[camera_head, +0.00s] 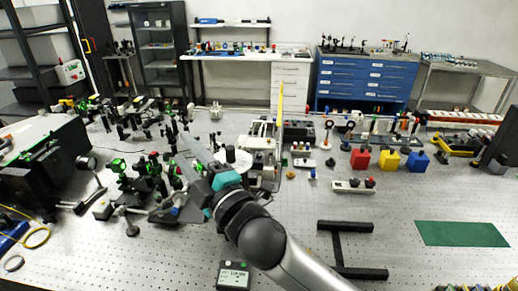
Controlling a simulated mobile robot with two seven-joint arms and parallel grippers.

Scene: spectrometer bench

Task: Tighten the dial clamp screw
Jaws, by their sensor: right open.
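My right gripper (172,180) reaches in from the bottom over the optical bench (300,215), with its open fingers pointing to the upper left. It is over or near a cluster of small black mounts with green and red knobs (135,180); whether it touches any of them cannot be told. A white round disc (237,161), perhaps the dial, shows just right of the gripper, beside a pale metal instrument (262,145). The dial clamp screw is too small or hidden to make out. My left gripper is not in view.
Red (360,159), yellow (389,160) and blue (418,161) blocks stand to the right. A black H-shaped frame (347,250) lies at the front, near a dark green mat (462,233). A large black box (45,165) stands at left. The front right bench is mostly clear.

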